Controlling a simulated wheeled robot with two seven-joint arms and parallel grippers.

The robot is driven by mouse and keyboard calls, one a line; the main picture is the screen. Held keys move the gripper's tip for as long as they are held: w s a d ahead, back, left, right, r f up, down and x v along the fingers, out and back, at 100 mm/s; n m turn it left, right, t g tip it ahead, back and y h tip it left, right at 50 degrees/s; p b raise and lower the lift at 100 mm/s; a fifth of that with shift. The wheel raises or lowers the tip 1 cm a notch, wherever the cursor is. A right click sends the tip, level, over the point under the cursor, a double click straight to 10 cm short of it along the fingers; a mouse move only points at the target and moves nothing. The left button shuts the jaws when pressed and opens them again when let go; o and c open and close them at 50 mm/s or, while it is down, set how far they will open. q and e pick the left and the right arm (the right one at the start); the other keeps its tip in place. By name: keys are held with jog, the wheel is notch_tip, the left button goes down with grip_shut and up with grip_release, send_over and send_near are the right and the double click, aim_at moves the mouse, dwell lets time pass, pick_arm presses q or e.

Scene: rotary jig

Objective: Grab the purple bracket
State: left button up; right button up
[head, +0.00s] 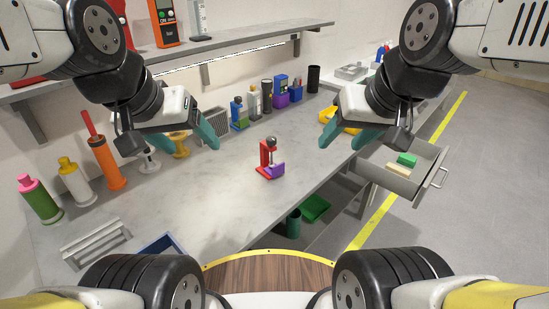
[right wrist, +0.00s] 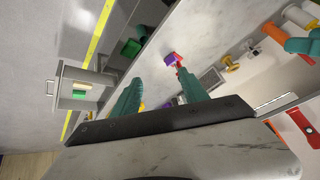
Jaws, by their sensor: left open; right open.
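The purple bracket (head: 277,170) sits at the lower front of a small red jig (head: 265,155) on the grey worktop, near its front edge. The bracket also shows in the right wrist view (right wrist: 170,60), beyond the fingertips. My left gripper (head: 185,138) is open and empty, above the worktop to the left of and behind the jig. My right gripper (head: 346,138) is open and empty, above the worktop's right part, to the right of the jig. Neither gripper touches the bracket.
Several bottles and tools line the worktop's left and back, including an orange tube (head: 106,163). A yellow bin (head: 330,114) is by my right gripper. An open drawer (head: 399,180) juts out at right. The worktop (head: 215,195) around the jig is clear.

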jog(key=shift+w, duration=0.15)
jog(key=c, duration=0.5)
jog(key=w+m, duration=0.1)
jog(key=w, duration=0.1)
jog(key=w+a+f+m+g, duration=0.1)
jog(key=w, duration=0.1)
jog(key=w+m+g+h, duration=0.1)
jog(key=w, duration=0.2)
jog(key=shift+a+f, duration=0.2)
jog(key=shift+f, duration=0.15)
jog(key=shift+c, duration=1.3)
jog(key=m+g+h, duration=0.2)
jog(key=m+h, duration=0.3)
jog(key=m, duration=0.3)
send_near(274, 167)
jog(key=f, duration=0.2)
jog(key=shift+t, duration=0.3)
jog(key=shift+x, duration=3.65)
